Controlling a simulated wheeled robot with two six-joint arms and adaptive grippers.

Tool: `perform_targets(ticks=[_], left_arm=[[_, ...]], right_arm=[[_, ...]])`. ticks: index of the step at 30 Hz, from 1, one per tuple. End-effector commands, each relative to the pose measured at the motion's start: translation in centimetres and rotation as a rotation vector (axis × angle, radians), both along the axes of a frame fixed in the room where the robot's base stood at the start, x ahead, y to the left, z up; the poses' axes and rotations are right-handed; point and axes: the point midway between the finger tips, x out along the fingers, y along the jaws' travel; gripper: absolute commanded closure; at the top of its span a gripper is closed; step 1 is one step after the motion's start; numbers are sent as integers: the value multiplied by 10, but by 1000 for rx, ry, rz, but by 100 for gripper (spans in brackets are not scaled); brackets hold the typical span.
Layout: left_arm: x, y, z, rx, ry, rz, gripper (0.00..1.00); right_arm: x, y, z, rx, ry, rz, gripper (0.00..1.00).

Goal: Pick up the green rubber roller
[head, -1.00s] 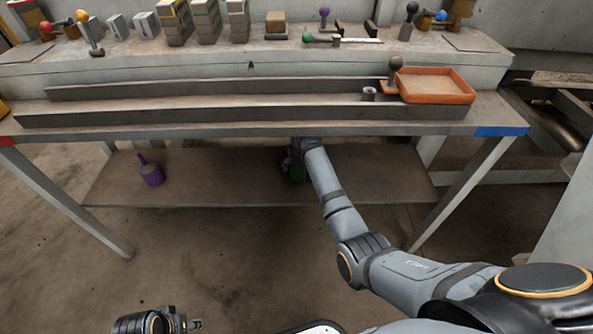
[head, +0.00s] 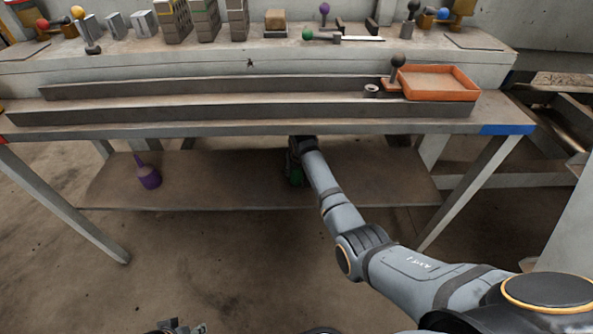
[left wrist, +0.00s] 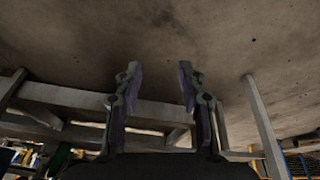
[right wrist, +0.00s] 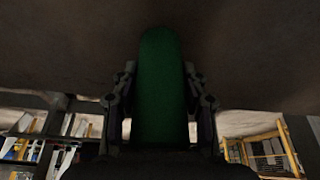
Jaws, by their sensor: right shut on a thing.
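The green rubber roller (right wrist: 161,85) fills the middle of the right wrist view, between the two fingers of my right gripper (right wrist: 161,100). My right gripper is shut on it. In the head view the roller (head: 294,178) is a small, dark green patch by the lower shelf, mostly hidden by my right gripper and arm under the bench top. My left gripper (left wrist: 158,90) is open and empty in the left wrist view, its fingers well apart. In the head view only a bit of it shows at the bottom edge.
The lower shelf (head: 225,180) also holds a purple roller-like thing (head: 149,178) at the left. The bench top above carries long grey rails (head: 200,107) and an orange tray (head: 470,91). Table legs stand at both sides; the floor in front is clear.

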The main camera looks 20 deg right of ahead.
Motion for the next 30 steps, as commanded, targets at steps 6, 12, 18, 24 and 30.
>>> perform_targets(ticks=[6, 12, 18, 24, 30], left_arm=[[0, 0, 0, 0, 1, 0, 60], [0, 0, 0, 0, 2, 0, 60], [-3, 1, 4, 5, 14, 0, 60], [-1, 7, 25, 30, 76, -4, 60], [-8, 15, 45, 65, 168, 0, 60]], right_arm=[[0, 0, 0, -1, 0, 0, 100], [1, 0, 1, 0, -3, 0, 100], [1, 0, 10, 0, -4, 0, 100], [2, 0, 39, 0, -5, 0, 100], [-39, 4, 40, 2, 2, 0, 100]])
